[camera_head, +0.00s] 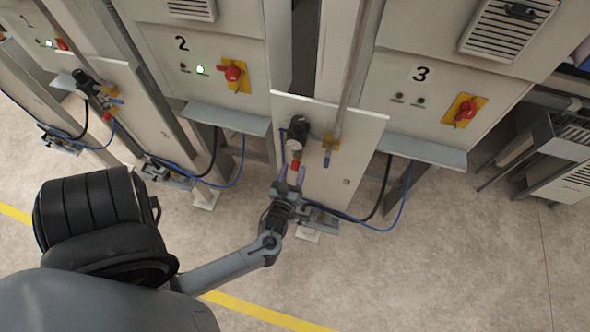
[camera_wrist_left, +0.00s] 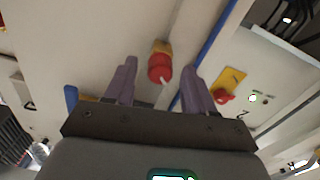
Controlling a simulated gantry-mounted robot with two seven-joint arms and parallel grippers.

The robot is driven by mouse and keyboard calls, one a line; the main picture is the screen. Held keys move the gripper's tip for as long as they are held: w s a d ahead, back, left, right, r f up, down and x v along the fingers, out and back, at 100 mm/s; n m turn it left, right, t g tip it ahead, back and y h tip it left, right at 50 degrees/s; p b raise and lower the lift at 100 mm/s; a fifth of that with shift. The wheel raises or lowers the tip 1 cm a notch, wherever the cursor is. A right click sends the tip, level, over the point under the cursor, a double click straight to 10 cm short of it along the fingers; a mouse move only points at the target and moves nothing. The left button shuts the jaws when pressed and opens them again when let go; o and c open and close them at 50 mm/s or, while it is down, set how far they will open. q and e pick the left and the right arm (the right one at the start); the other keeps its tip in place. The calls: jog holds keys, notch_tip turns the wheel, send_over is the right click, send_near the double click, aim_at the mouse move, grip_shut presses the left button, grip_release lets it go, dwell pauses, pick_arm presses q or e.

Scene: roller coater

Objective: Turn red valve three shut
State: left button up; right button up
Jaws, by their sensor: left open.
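The red valve knob (camera_head: 295,165) sits below a dark regulator with a round gauge (camera_head: 294,144), on the light panel (camera_head: 345,140) just left of the cabinet marked 3. My left gripper (camera_head: 291,176) is open just below the knob in the head view. In the left wrist view the red knob (camera_wrist_left: 160,68), on a brass-coloured fitting, shows between the two purple fingers of the left gripper (camera_wrist_left: 159,68), with a gap on each side. I cannot tell how deep the fingers reach around it. My right gripper is not in view.
A blue-handled valve (camera_head: 327,158) with a brass fitting is right of the knob. Red switches on yellow plates sit on cabinet 3 (camera_head: 465,110) and cabinet 2 (camera_head: 233,72). Shelves (camera_head: 425,152) jut out, and hoses (camera_head: 400,205) hang low. The floor in front is open.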

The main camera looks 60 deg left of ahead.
pick_arm(q)
jog(key=shift+s, duration=0.1)
jog(key=shift+c, duration=0.6)
grip_shut()
jog(key=shift+m, duration=0.3)
jog(key=m+p, duration=0.3)
jog(key=m, duration=0.1)
jog(key=shift+r, duration=0.1)
jog(key=shift+m+p, duration=0.95)
jog(key=shift+m, duration=1.45)
